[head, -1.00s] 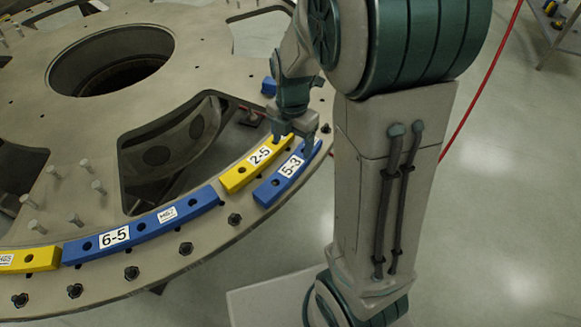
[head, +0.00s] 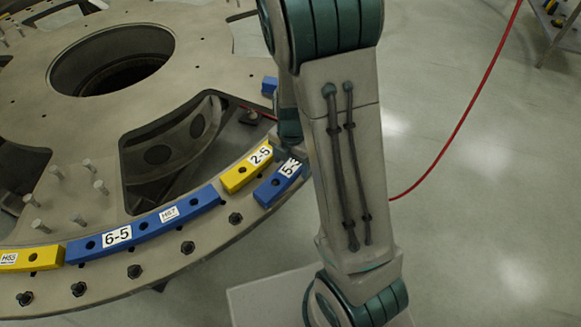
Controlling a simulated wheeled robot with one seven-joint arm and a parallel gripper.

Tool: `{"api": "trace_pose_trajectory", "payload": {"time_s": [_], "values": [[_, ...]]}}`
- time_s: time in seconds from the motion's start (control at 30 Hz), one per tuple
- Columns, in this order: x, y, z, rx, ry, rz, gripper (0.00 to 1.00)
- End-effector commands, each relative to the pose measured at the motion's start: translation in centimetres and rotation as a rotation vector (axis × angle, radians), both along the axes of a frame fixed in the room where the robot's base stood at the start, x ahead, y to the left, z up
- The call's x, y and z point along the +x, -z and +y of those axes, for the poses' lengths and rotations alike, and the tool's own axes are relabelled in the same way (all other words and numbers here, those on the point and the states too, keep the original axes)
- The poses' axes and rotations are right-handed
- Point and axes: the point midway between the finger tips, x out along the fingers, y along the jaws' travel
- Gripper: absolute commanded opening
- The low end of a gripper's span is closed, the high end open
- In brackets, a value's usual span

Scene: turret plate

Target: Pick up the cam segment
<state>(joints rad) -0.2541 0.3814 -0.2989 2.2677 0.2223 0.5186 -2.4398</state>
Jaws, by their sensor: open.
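Several curved cam segments lie on the rim of the round plate. A yellow segment labelled 2-5 (head: 245,170) lies beside a blue one labelled 5-3 (head: 273,188), which sits on its outer side. A long blue segment labelled 6-5 (head: 142,230) lies further left, with a yellow one (head: 30,259) at the far left edge. My gripper (head: 287,146) is open at the right end of 2-5 and 5-3, mostly behind my arm. Its fingertips are hidden, as is the right end of 5-3. I cannot tell whether the gripper touches either segment.
The grey turret plate (head: 215,63) has a large round centre hole and wide cut-outs. Bolts stand along its rim and upright pins (head: 66,199) at the left. Another blue piece (head: 269,86) shows behind my arm. A red cable (head: 463,122) runs over the open floor at right.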

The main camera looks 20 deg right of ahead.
Motion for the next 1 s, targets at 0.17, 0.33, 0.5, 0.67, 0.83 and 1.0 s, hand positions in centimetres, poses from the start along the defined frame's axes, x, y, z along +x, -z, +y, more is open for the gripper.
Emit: {"api": "trace_pose_trajectory", "payload": {"time_s": [0.17, 0.33, 0.5, 0.67, 0.83, 1.0], "values": [[0.0, 0.0, 0.0, 0.000, 0.000, 0.000, 0.58], [0.0, 0.0, 0.0, 0.000, 0.000, 0.000, 0.13], [0.0, -0.1, 0.0, 0.001, 0.000, -0.001, 0.08], [0.1, -0.2, 0.0, 0.000, 0.000, -0.002, 0.08], [0.1, -1.1, 0.1, 0.002, 0.000, -0.004, 0.08], [0.1, -3.0, 0.0, 0.002, -0.001, -0.006, 0.08]]}}
